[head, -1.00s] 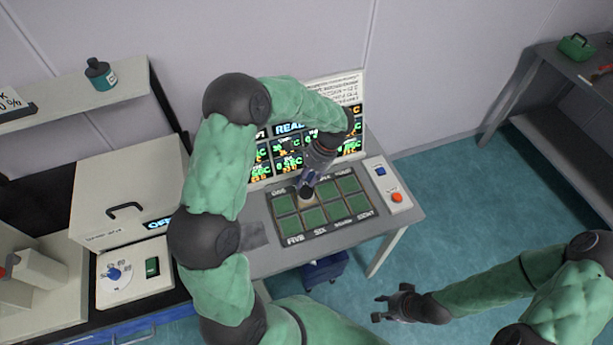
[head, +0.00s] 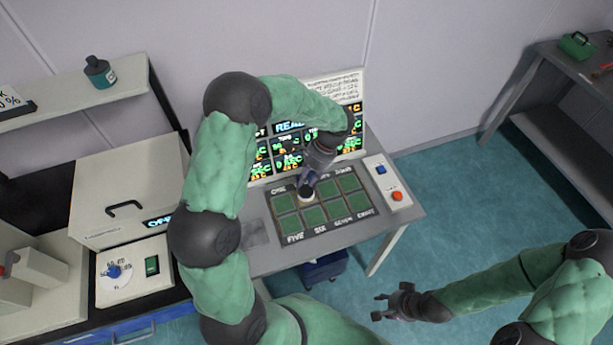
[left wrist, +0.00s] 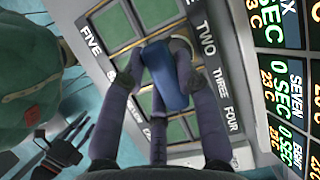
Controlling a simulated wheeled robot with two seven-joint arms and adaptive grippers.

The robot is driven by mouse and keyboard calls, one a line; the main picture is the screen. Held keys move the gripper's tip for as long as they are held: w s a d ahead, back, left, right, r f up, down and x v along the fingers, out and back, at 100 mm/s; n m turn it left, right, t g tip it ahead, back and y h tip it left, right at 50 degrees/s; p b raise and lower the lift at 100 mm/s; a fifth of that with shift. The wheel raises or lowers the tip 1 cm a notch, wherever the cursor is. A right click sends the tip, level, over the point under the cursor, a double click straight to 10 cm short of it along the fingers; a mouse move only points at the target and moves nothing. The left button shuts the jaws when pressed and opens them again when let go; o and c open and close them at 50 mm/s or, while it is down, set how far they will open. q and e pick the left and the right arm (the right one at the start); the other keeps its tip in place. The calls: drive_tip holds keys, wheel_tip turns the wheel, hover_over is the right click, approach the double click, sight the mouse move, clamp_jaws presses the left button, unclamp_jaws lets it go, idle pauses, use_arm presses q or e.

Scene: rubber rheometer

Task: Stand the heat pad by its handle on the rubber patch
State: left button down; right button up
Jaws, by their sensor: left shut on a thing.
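My left gripper (head: 305,188) is shut on the blue handle of the heat pad (left wrist: 165,75), seen between the fingers in the left wrist view. In the head view only a small pale part shows under the fingertips, over the tray's back row near cell two. The tray (head: 317,234) has several green square patches (head: 314,215) in labelled cells. I cannot tell whether the pad touches a patch. A dark grey flat patch (head: 253,234) lies on the table left of the tray. My right gripper (head: 393,301) is open and empty, in front of the table.
A lit display panel (head: 289,147) stands behind the tray. A control box (head: 388,184) with blue and orange buttons is at its right. A white box with a handle (head: 125,200) and a dial unit (head: 133,270) stand at left. A side table (head: 560,80) is at far right.

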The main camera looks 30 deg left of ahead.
use_arm(q)
drive_tip(key=shift+f, duration=0.4)
idle(0.5)
drive_tip(key=c, duration=0.9)
unclamp_jaws()
drive_tip(key=shift+o, duration=0.3)
drive_tip(key=v, duration=1.2)
drive_tip(key=shift+s+f, duration=0.1)
